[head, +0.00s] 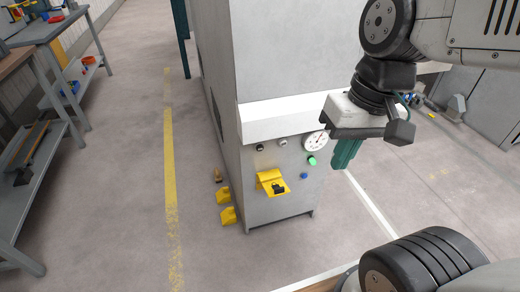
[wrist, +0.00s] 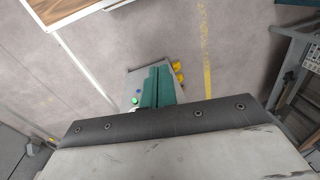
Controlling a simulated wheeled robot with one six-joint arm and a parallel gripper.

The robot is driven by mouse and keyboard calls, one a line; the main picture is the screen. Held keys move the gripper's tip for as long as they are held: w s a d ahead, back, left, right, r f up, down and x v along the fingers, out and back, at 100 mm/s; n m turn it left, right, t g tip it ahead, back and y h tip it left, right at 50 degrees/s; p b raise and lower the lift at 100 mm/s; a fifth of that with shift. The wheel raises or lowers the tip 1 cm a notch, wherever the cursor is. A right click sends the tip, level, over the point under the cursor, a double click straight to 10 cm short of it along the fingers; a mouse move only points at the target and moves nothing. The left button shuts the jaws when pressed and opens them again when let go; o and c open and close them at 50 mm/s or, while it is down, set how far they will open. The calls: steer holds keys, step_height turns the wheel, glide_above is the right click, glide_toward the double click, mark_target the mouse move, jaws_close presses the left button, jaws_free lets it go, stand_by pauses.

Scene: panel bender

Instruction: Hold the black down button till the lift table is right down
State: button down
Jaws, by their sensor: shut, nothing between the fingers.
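My gripper (head: 345,155) has teal fingers, shut and empty, pointing down to the right of the grey machine's control face (head: 275,207). In the wrist view the fingers (wrist: 157,86) hide part of that face. I cannot tell which of these is the down button. The fingers appear apart from all of them. I cannot make out the lift table for certain.
A dial gauge (head: 315,140), a green button (head: 311,161) and a blue button (head: 304,176) are on the face's right side. Yellow floor pieces (head: 228,215) stand at the machine's left foot. Shelving (head: 30,190) lines the far left, with open floor between.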

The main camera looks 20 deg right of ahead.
mark_target(260, 149)
steer(key=w+a+f+m+t+y, duration=0.1)
steer(key=w+a+f+m+y, duration=0.3)
steer(key=w, duration=0.3)
steer(key=w+a+f+m+y, duration=0.3)
steer(key=w+f+m, duration=0.15)
steer(key=w, duration=0.25)
steer(key=w+a+f+m+t+y, duration=0.1)
steer(key=w+a+f+m+y, duration=0.25)
steer(key=w+m, duration=0.3)
steer(key=w+d+f+m+t+h, duration=0.1)
steer(key=w+d+f+m+t, duration=0.1)
steer(key=f+m, duration=0.3)
steer(key=w+d+f+m+t+h, duration=0.2)
steer(key=w+d+f+m+t, duration=0.1)
steer(key=f, duration=0.8)
steer(key=w+d+f+m+t+h, duration=0.1)
steer(key=w+d+f+m+t, duration=0.1)
steer(key=w+d+f+m, duration=0.3)
step_height(260, 149, down, 3)
steer(key=shift+d+m+t+h, duration=0.35)
steer(key=shift+d+m, duration=0.1)
steer(key=shift+m, duration=0.75)
steer(key=shift+w, duration=0.1)
steer(key=w, duration=0.8)
steer(key=shift+w, duration=0.35)
